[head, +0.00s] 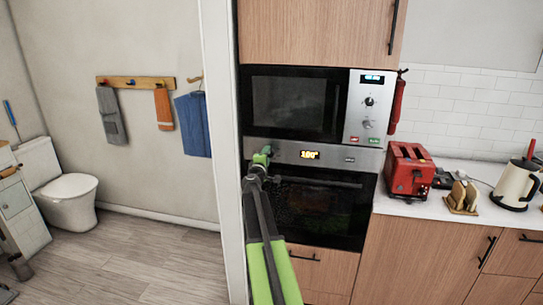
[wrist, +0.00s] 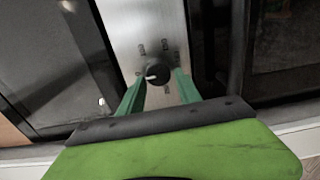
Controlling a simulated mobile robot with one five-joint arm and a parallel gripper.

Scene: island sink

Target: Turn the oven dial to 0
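The oven dial (wrist: 157,74) is a round black knob with a pale mark toward its left side in the wrist view. My gripper (wrist: 159,80) is open, with one green finger on each side of the dial. I cannot tell whether the fingers touch it. In the head view my gripper (head: 261,155) is at the left end of the panel of the oven (head: 325,205) and hides the dial. The oven display (head: 310,154) is lit orange and seems to read 180°.
A microwave (head: 292,103) with its own knobs is directly above the oven. A white wall edge (head: 222,150) stands close on the left. A red toaster (head: 408,170) and a kettle (head: 516,185) stand on the counter at right. The floor at left is clear.

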